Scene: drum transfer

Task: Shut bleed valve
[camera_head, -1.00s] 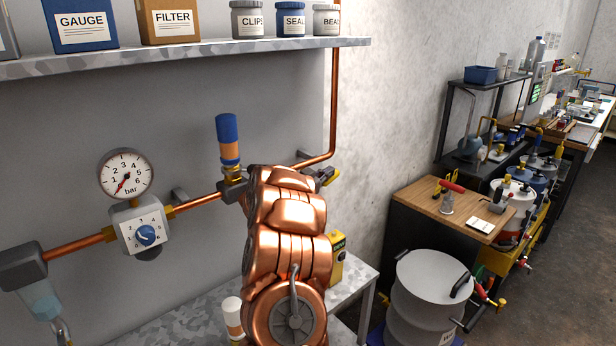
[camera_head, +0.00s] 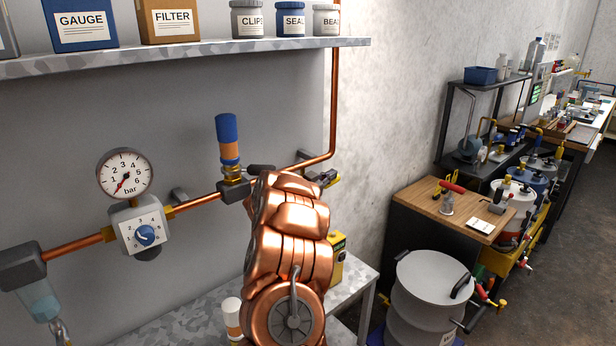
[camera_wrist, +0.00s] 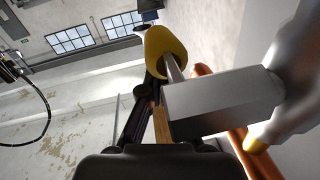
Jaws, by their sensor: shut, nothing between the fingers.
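The bleed valve has a yellow-tipped lever (camera_wrist: 165,50) on a metal stem running to a grey block body (camera_wrist: 220,105) in the wrist view. In the head view my copper arm hides most of the gripper and part of the valve.
A pressure gauge (camera_head: 125,174) and a regulator with a blue knob (camera_head: 145,235) sit on the pipe at left. A blue and orange cylinder (camera_head: 228,140) stands above the pipe. A shelf (camera_head: 200,53) runs overhead. A yellow box (camera_head: 337,258) stands below right.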

